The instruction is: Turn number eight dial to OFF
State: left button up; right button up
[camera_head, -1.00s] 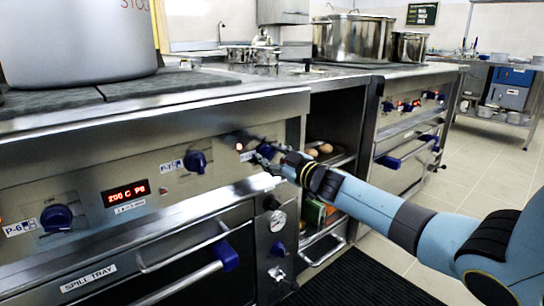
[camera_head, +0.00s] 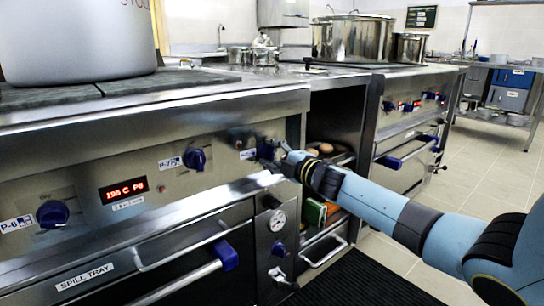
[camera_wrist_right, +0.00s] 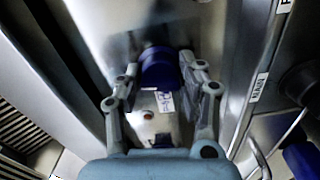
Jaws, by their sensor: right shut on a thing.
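The number eight dial (camera_wrist_right: 160,68) is a dark blue knob, the rightmost on the near stove's front panel. In the head view it is mostly hidden behind my right gripper (camera_head: 268,150). In the right wrist view the gripper's fingers (camera_wrist_right: 159,80) are on either side of the knob, shut on it. A small white label (camera_head: 247,154) sits just left of it, too small to read surely. The dial's pointer position cannot be told. My left gripper is not in view.
Two more blue dials, P-7 (camera_head: 194,159) and P-6 (camera_head: 52,214), are on the same panel, with a lit red display (camera_head: 125,191). Below are the oven handle (camera_head: 190,281) and a gauge (camera_head: 277,221). A big stockpot (camera_head: 80,40) stands above. An open shelf (camera_head: 330,140) is at right.

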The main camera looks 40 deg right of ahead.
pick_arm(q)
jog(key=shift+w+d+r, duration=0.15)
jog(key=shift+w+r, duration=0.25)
pick_arm(e)
jog(key=shift+f+n, duration=0.15)
jog(key=shift+n, duration=0.65)
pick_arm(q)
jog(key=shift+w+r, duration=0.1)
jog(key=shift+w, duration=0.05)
pick_arm(e)
jog(key=o, duration=1.1)
jog(key=s, duration=1.2)
jog(key=shift+d, duration=0.4)
